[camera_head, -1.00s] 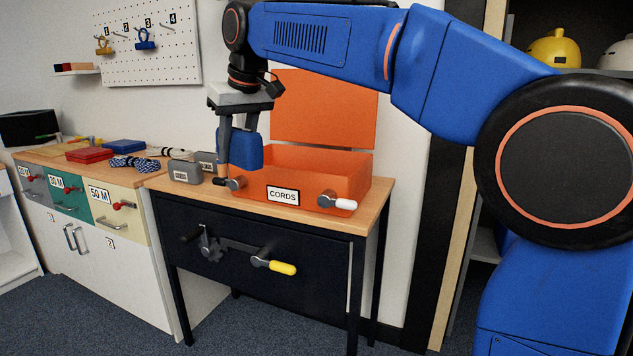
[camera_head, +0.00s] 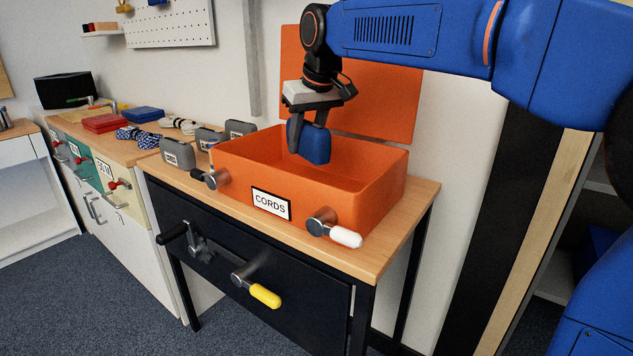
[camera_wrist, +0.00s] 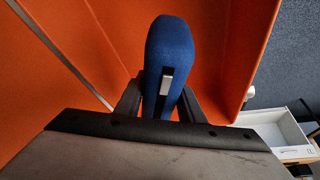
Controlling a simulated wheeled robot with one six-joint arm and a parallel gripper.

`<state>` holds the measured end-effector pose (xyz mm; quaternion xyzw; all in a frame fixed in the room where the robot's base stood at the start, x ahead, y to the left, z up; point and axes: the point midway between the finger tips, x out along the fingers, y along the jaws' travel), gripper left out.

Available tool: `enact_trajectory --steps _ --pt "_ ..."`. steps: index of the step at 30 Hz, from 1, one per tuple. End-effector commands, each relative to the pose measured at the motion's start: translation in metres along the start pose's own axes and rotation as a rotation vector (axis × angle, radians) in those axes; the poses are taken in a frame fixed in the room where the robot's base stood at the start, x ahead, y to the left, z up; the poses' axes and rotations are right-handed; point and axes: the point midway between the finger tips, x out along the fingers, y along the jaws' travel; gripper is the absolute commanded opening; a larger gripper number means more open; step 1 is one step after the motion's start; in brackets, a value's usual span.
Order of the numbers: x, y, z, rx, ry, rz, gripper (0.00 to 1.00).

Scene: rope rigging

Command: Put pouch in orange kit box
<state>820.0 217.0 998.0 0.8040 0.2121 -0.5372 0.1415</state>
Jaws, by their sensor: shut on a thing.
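The blue pouch (camera_head: 315,145) is held in my gripper (camera_head: 302,140), which is shut on it. In the wrist view the pouch (camera_wrist: 169,60) stands out between the two dark fingers (camera_wrist: 160,100), with a black strap and a pale buckle on its side. The orange kit box (camera_head: 345,201) sits on the wooden-topped table with its lid raised at the back and a CORDS label on its front. The pouch hangs over the box's opening, its lower end around rim height. The box's orange walls (camera_wrist: 110,40) surround it in the wrist view.
Several grey cases (camera_head: 178,153) stand left of the box. A yellow-handled crank (camera_head: 258,290) sits on the table front. The open lid (camera_head: 375,95) stands behind my gripper.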

Motion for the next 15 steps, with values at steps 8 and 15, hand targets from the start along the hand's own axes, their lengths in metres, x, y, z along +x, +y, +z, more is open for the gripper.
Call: enact_trajectory --steps 8,15 --pt "0.039 0.0 0.017 0.0 -0.001 0.0 0.06" --pt "0.053 0.0 0.022 0.0 -0.001 0.0 0.06"
